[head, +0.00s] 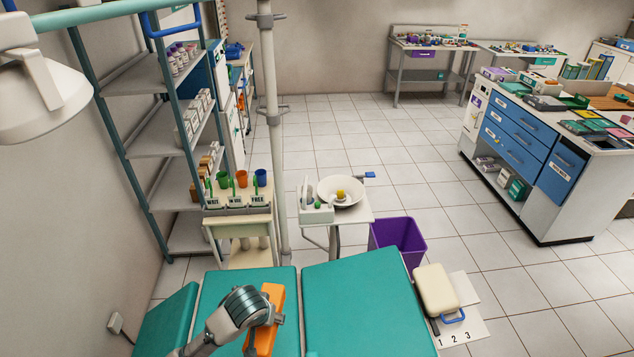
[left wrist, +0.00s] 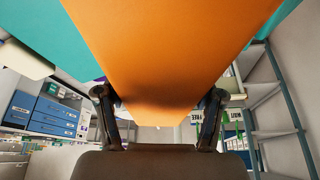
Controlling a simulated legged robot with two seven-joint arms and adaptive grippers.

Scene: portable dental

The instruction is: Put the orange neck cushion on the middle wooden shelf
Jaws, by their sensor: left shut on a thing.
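The orange neck cushion (head: 269,312) is at the teal treatment chair, at the bottom of the head view. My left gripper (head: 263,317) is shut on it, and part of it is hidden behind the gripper. In the left wrist view the cushion (left wrist: 170,50) fills the upper middle, between the two fingers of the gripper (left wrist: 158,112). I cannot tell whether it touches the chair. A small pale wooden stand (head: 238,224) with a lower board stands beyond the chair; which board is the middle shelf is unclear. My right gripper is not in view.
The teal chair (head: 352,290) fills the foreground. A tall grey rack (head: 155,130) with bottles and boxes stands left. Coloured cups stand on the wooden stand. A white basin (head: 352,196), purple bin (head: 405,238) and blue-drawer cabinet (head: 525,135) are further right. The tiled floor between is clear.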

